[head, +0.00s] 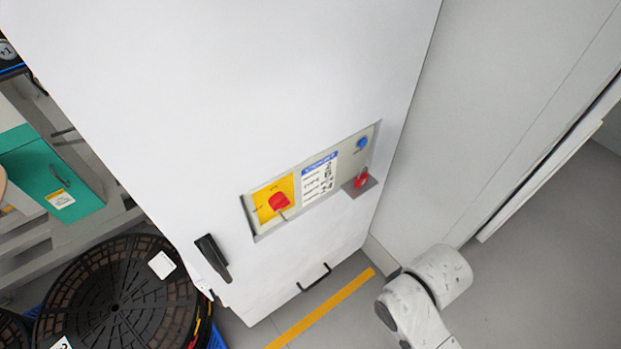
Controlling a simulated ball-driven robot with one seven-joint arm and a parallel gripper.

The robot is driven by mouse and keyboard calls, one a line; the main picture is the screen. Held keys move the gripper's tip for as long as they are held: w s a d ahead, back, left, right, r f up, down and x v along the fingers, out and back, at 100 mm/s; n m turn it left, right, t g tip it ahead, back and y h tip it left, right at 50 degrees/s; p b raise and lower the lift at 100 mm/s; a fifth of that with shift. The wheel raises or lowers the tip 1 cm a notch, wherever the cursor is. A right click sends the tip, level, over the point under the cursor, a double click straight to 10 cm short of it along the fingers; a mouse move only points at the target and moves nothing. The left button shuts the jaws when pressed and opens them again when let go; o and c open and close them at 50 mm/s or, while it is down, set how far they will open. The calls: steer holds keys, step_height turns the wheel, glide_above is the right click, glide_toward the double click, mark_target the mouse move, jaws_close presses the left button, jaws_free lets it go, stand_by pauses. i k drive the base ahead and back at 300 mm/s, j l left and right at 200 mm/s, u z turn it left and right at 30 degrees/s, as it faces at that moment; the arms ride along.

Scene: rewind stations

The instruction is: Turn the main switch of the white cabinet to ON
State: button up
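The white cabinet (230,90) fills the middle of the head view and looks tilted in the picture. On its lower front is a recessed panel (290,212). At the panel's left is the main switch, a red rotary knob (279,201) on a yellow plate (264,208). The lettering around the knob is too small to read, so I cannot tell its position. Part of my white arm (425,290) shows at the lower right, apart from the cabinet. My gripper is not in view.
A black door handle (212,256) sticks out at the left. Black reels (115,308) and a green box (45,175) stand left. Grey floor (540,270) is open at the right.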

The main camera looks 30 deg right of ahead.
mark_target(278, 201)
steer(key=i+u, duration=0.1)
steer(key=u, duration=0.25)
steer(key=i+l+u, duration=0.1)
steer(key=u, duration=0.3)
steer(key=i+l+u, duration=0.1)
steer(key=u, duration=0.25)
steer(key=i, duration=0.05)
